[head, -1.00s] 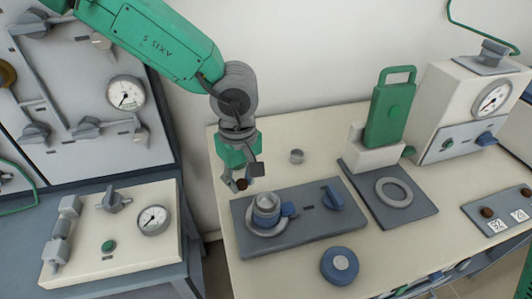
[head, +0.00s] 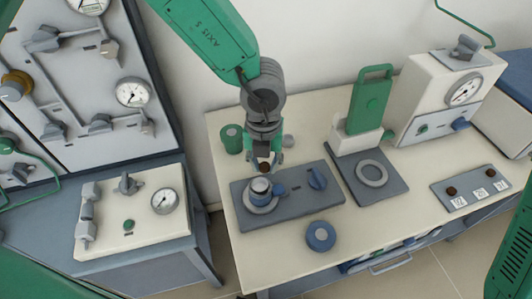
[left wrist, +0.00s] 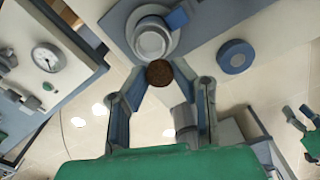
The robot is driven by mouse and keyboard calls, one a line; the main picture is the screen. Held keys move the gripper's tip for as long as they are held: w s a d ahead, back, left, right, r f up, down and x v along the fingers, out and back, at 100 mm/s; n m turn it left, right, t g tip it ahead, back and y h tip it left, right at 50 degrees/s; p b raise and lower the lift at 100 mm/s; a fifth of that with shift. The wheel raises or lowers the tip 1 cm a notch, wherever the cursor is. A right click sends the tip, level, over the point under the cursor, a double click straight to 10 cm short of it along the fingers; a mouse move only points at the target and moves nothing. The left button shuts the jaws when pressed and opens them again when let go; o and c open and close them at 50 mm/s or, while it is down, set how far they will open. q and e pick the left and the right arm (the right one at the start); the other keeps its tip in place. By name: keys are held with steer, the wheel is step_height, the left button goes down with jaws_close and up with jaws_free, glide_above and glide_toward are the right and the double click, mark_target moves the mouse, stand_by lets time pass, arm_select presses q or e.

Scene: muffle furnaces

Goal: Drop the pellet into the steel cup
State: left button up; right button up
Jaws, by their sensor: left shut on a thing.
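The pellet (head: 264,167) is a small dark brown lump held between the fingertips of my left gripper (head: 264,165). In the left wrist view the pellet (left wrist: 159,73) sits between the two finger ends (left wrist: 158,80). The steel cup (head: 260,189) is a short grey cylinder standing in a grey ring on a dark plate. In the head view the pellet shows just above the cup's rim; the exact gap is unclear. In the left wrist view the cup (left wrist: 151,42) appears right beyond the pellet.
A blue clamp (head: 279,189) and a blue knob (head: 317,178) are beside the cup. A blue-topped round piece (head: 321,236) lies in front. A green cylinder (head: 231,138) and a small grey cylinder (head: 288,141) stand behind. A green upright holder (head: 370,102) is to the right.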

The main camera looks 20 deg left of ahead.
arm_select(q)
steer(key=shift+r+n, duration=0.15)
steer(key=shift+n, duration=0.35)
steer(key=shift+a, duration=0.25)
steer(key=shift+a+f+n+b, duration=0.15)
steer(key=shift+a+f+b, duration=0.1)
steer(key=shift+a+f, duration=0.25)
steer(key=shift+a+f+n+b, duration=0.2)
steer(key=shift+a+f, duration=0.1)
steer(key=shift+a, duration=0.3)
steer(key=shift+f+b, duration=0.35)
steer(key=d+f+b, duration=0.2)
steer(key=b, duration=0.1)
steer(key=shift+d+f, duration=0.35)
steer(key=shift+f, duration=0.05)
steer(key=shift+a, duration=0.8)
steer(key=shift+a+f, duration=0.1)
steer(key=shift+a, duration=0.3)
steer(key=shift+d, duration=1.25)
steer(key=shift+s+a+f, duration=0.1)
steer(key=shift+a+f, duration=0.15)
steer(key=shift+a, duration=0.3)
steer(key=shift+d, duration=0.7)
steer(key=shift+a+f, duration=0.2)
steer(key=shift+a, duration=0.8)
arm_select(e)
steer(key=f, duration=0.1)
steer(key=a+f, duration=0.2)
steer(key=shift+f, duration=0.4)
